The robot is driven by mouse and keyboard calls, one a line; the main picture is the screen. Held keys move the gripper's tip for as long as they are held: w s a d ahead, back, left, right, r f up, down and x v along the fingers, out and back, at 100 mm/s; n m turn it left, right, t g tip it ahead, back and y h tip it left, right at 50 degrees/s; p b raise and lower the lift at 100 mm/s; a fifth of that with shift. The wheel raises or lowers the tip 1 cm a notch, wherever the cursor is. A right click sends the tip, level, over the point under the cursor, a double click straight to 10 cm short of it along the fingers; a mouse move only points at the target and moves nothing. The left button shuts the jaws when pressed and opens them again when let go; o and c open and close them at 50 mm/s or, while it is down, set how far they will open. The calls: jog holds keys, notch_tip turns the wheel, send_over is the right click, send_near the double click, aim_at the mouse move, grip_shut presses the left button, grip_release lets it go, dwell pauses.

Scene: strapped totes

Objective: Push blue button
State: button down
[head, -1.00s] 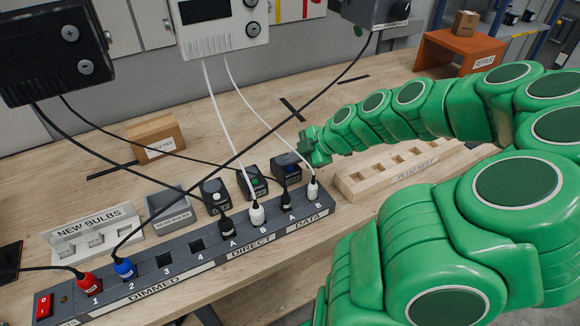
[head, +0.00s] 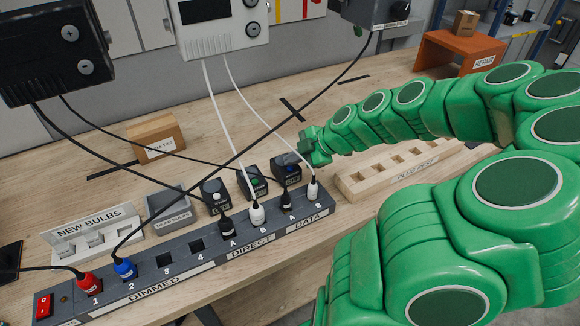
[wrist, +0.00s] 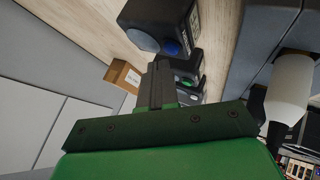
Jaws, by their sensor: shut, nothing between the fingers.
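The blue button (wrist: 172,47) shows in the wrist view on the face of a black box (wrist: 196,20), just past my fingertips. In the head view that box (head: 284,166) is the rightmost of a row of 3, behind the power strip; its button is too small to make out surely. My gripper (head: 306,148) is just right of this box in the head view. In the wrist view my gripper (wrist: 158,68) has its fingers together and empty, with a visible gap in the picture between the tips and the button. I cannot tell the exact distance.
A green-button box (head: 252,182) and a white-button box (head: 213,195) stand left of it. The power strip (head: 180,262) with several plugs lies in front. Cables hang across the bench. A wooden rack (head: 350,186) lies to the right; a cardboard box (head: 155,137) stands behind.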

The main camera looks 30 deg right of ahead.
jog(key=shift+f, duration=0.2)
jog(key=shift+f, duration=0.25)
jog(key=shift+r, duration=0.15)
dwell(0.5)
jog(key=shift+r, duration=0.3)
jog(key=shift+r, duration=3)
